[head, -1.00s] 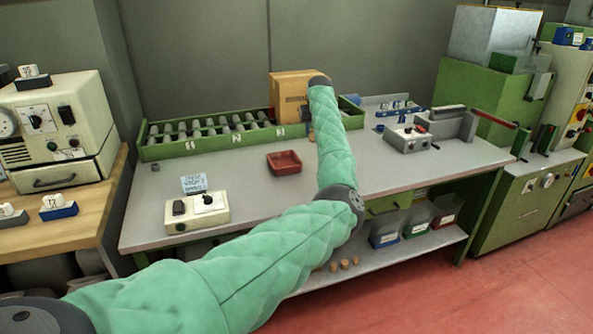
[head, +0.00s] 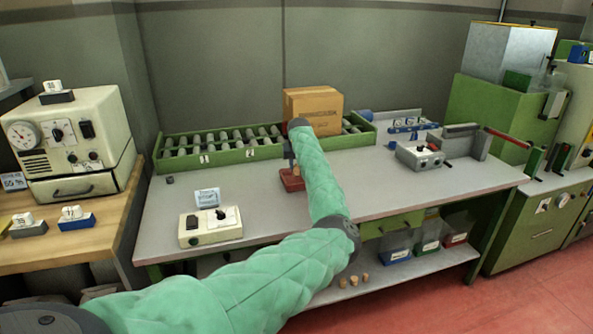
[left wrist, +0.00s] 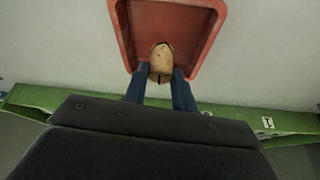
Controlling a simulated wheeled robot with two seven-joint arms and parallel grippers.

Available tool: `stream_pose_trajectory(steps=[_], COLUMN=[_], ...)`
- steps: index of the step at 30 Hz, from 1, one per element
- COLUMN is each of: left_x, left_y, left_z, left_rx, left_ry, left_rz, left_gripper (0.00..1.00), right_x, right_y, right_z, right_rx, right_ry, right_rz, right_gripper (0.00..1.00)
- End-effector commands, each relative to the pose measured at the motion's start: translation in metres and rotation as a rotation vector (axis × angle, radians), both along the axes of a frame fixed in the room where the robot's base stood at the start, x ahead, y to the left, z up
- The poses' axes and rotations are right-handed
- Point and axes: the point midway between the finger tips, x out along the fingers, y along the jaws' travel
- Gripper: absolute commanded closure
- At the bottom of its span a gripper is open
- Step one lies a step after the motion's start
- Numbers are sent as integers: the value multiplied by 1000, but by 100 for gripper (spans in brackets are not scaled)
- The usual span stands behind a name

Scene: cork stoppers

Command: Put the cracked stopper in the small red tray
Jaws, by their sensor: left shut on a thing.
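The small red tray (head: 288,184) lies on the grey bench, partly hidden behind my left arm in the head view. In the left wrist view the tray (left wrist: 211,18) fills the upper middle. My left gripper (left wrist: 160,74) is shut on a cork stopper (left wrist: 162,58), with a blue finger on each side. The stopper has small dark marks; I cannot clearly make out a crack. The held stopper overlaps the near part of the tray in the wrist view and seems to be above it. In the head view the left gripper (head: 289,160) is small and mostly dark.
A green roller conveyor (head: 215,147) with a cardboard box (head: 313,108) runs along the back of the bench. A control box (head: 211,226) stands at front left, a grey device (head: 420,156) at right. Three corks (head: 354,281) stand on the lower shelf. Bench around the tray is mostly clear.

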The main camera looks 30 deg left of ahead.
Motion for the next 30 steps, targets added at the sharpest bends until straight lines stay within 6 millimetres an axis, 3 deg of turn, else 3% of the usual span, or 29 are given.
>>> stream_pose_trajectory(steps=[7,18,19,21,30], left_x=[0,0,0,0,0], left_y=[-1,0,0,0,0], left_z=[-29,-33,-33,-33,-32], left_rx=[-1,0,0,0,0], left_ry=[1,0,0,0,0], left_rz=[0,0,0,0,0], left_gripper=[94,94,68,54,52], right_x=[-4,-4,-4,-4,-5], right_y=[-9,-13,-13,-13,-13], right_z=[15,13,13,13,12], right_rx=[-21,-27,-27,-27,-30], right_ry=[26,30,30,30,28], right_rz=[-8,-13,-12,-11,-3], right_gripper=[100,100,100,100,100])
